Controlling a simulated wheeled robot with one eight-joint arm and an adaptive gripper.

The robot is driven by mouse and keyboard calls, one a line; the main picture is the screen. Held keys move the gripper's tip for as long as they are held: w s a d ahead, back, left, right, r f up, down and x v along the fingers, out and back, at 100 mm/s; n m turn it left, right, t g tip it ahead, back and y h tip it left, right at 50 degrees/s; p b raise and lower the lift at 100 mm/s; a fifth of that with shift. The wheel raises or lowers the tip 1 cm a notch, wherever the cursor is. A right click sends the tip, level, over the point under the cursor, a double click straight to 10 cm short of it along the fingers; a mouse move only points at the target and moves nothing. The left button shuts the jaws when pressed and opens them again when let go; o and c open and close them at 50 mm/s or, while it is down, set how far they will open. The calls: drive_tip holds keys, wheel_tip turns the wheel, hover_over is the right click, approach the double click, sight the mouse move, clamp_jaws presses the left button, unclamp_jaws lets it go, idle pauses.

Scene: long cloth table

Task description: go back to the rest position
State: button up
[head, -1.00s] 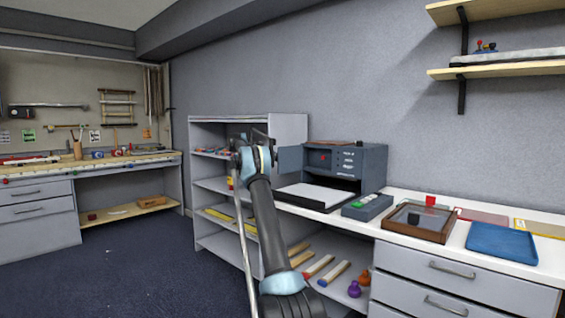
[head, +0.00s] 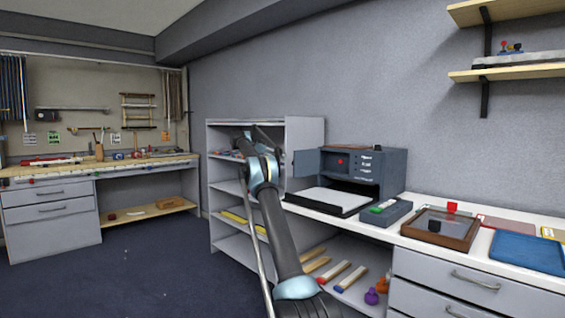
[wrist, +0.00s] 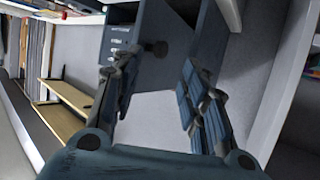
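My gripper (head: 262,136) is at the raised end of my arm, in front of the open shelf unit in the head view. In the wrist view its two dark fingers (wrist: 160,62) stand apart with nothing held between them. The gripper is open and is not seen touching anything.
A grey shelf unit (head: 305,134) stands behind my arm. On the white counter at right are a grey cabinet (head: 392,172), a wood-framed tray (head: 470,243) and a blue tray (head: 527,250). A workbench (head: 50,213) is at far left. Open floor (head: 165,270) lies between.

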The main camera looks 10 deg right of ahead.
drive_tip(key=s+a+r+n+t+y, duration=0.1)
drive_tip(key=s+r+n+y, duration=0.15)
drive_tip(key=s, duration=0.55)
drive_tip(key=s+r+n+t+y, duration=0.1)
drive_tip(key=s+r+n, duration=0.25)
drive_tip(key=s, duration=0.35)
drive_tip(key=s+a+f+n+y, duration=0.2)
drive_tip(key=s+f+n, duration=0.1)
drive_tip(key=s, duration=0.9)
drive_tip(key=s+a+f+n+y, duration=0.2)
drive_tip(key=s+f+n, duration=0.1)
drive_tip(key=s, duration=0.9)
drive_tip(key=s+a+f+n+y, duration=0.2)
drive_tip(key=s+a+f, duration=0.1)
drive_tip(key=s+f, duration=0.7)
drive_tip(key=s+a+f+n+t+y, duration=0.1)
drive_tip(key=s+a+f+n+y, duration=0.1)
drive_tip(key=s+f, duration=0.9)
drive_tip(key=s+a+f+n+t+y, duration=0.1)
drive_tip(key=s+a+f+n, duration=0.3)
drive_tip(key=s+f, duration=0.6)
drive_tip(key=s+a+y, duration=0.1)
drive_tip(key=s, duration=0.3)
drive_tip(key=shift+a+f, duration=0.25)
drive_tip(key=shift+c, duration=0.8)
